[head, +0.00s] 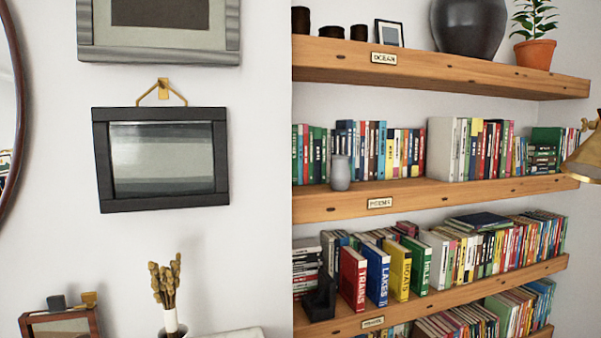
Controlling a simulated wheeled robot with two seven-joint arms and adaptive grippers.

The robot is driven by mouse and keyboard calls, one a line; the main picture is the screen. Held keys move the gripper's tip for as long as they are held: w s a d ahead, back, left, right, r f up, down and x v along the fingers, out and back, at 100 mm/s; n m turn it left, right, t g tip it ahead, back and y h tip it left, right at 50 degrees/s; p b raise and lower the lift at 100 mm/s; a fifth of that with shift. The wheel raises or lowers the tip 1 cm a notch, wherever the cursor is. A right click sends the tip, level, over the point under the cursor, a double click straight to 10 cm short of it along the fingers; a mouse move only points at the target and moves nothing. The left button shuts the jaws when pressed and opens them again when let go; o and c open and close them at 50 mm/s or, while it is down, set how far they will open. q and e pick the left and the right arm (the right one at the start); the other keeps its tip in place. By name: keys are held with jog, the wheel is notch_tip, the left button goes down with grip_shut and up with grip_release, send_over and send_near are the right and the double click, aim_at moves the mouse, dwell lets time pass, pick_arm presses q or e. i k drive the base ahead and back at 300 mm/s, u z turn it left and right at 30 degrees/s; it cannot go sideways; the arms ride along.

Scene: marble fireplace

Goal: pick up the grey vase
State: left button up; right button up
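A small light grey vase (340,173) stands upright on the middle wooden shelf (440,194) in the head view. It is near the shelf's left end, in front of a row of books. A much larger dark grey, rounded vase (467,27) stands on the top shelf (450,68), and its top is cut off by the picture edge. Neither of my grippers is in view.
Book rows (385,150) fill the space behind the small vase. A potted plant (535,54) and small frame (389,33) stand on the top shelf. A brass lamp (586,158) juts in at right. Dried stems (166,280) rise at lower left.

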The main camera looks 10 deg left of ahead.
aim_at(339, 174)
jog(key=u, duration=0.05)
jog(key=k, duration=0.5)
jog(key=z, duration=0.45)
jog(key=i, duration=1.5)
jog(key=u, duration=0.65)
